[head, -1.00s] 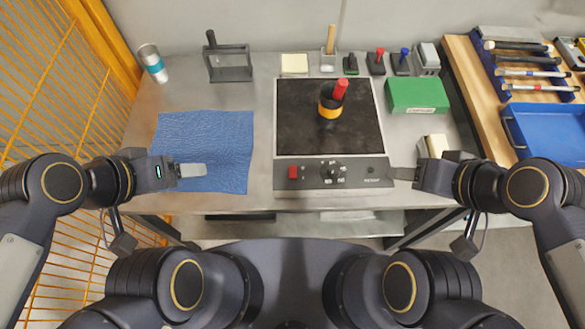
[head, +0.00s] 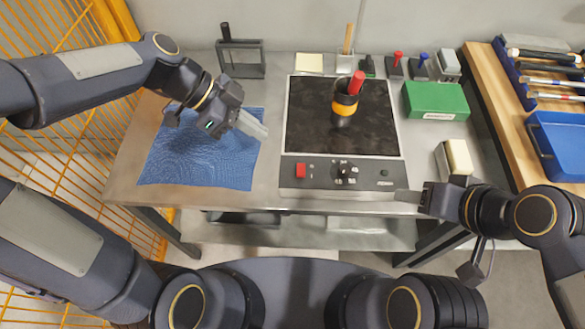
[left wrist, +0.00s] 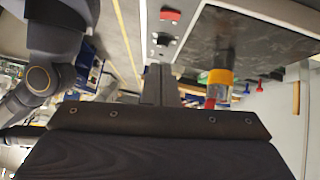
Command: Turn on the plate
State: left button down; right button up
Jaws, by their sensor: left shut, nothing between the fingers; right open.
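The plate (head: 307,128) is a black square hot plate with a grey control panel on its front edge. The panel carries a red switch (head: 300,170), a black knob (head: 345,172) with markings around it, and a small button at right. My left gripper (head: 262,131) is shut and empty, above the blue cloth and left of the plate. In the left wrist view the red switch (left wrist: 170,15) and knob (left wrist: 163,39) show beyond the fingers. My right gripper (head: 405,196) is open near the table's front edge, right of the panel.
A blue cloth (head: 190,160) lies on the table (head: 130,180) at left. A green box (head: 435,101) and a pale block (head: 458,157) are on the right. A dark stand (head: 240,60) and several small tools line the back. An orange mesh fence (head: 60,220) borders the left.

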pick_arm(q)
jog(key=shift+w+d+f, duration=0.1)
jog(key=shift+d, duration=0.05)
send_over(301, 170)
jog(key=a, duration=0.2)
jog(key=f, duration=0.7)
jog(key=shift+s+d, duration=0.1)
jog(key=shift+s, duration=0.1)
notch_tip(301, 170, down, 3)
jog(key=shift+s+f, duration=0.15)
jog(key=shift+f, duration=0.35)
